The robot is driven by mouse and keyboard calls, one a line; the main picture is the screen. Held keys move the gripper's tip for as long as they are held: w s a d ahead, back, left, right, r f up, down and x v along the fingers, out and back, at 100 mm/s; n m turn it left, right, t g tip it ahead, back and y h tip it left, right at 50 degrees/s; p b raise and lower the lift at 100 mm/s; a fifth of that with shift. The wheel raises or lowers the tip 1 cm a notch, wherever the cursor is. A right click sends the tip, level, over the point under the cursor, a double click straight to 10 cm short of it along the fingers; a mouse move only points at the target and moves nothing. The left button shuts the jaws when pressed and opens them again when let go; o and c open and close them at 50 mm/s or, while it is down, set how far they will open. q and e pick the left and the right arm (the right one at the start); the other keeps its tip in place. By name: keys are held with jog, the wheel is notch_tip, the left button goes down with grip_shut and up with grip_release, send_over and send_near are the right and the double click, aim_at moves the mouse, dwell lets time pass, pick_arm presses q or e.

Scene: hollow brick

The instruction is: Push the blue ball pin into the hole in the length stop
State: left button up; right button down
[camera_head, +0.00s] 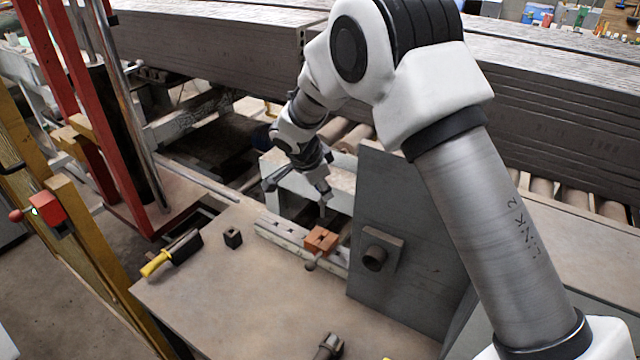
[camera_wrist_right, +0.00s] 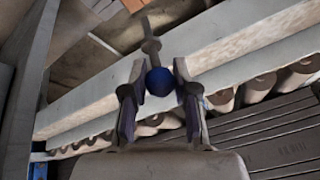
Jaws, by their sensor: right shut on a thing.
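The blue ball pin shows in the right wrist view, with its blue ball (camera_wrist_right: 158,81) between my fingers and its grey shaft (camera_wrist_right: 150,45) pointing away from the gripper. My right gripper (camera_wrist_right: 158,92) is shut on it; in the head view the gripper (camera_head: 325,196) is small and hangs above the length stop. The length stop is an orange-brown block (camera_head: 320,239) on a pale rail (camera_head: 284,236), with a dark opening on top. A small orange part of it shows at the top of the wrist view (camera_wrist_right: 131,4). The pin tip appears above and apart from the block. My left gripper is not in view.
A grey upright plate (camera_head: 408,275) with a stub stands right of the length stop. A small dark block (camera_head: 233,238) and a yellow-handled tool (camera_head: 172,252) lie left on the table (camera_head: 225,300). Rollers and stacked dark beams (camera_head: 220,55) lie behind. The front table is mostly clear.

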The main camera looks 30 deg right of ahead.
aim_at(319, 203)
jog(key=shift+s+a, duration=0.15)
jog(key=shift+a, duration=0.2)
jog(key=shift+a+f, duration=0.1)
jog(key=shift+f, duration=0.2)
jog(key=b+x, duration=0.1)
jog(key=x, duration=0.2)
jog(key=shift+s+f+b, duration=0.1)
jog(key=shift+b, duration=0.2)
jog(key=shift+s+a+f+b, duration=0.1)
jog(key=shift+a+f+b, duration=0.15)
jog(key=shift+f, duration=0.3)
jog(key=shift+a+f+b, duration=0.1)
jog(key=shift+f+b, duration=0.15)
jog(key=shift+f, duration=0.3)
jog(key=shift+r, duration=0.1)
jog(key=shift+d, duration=0.15)
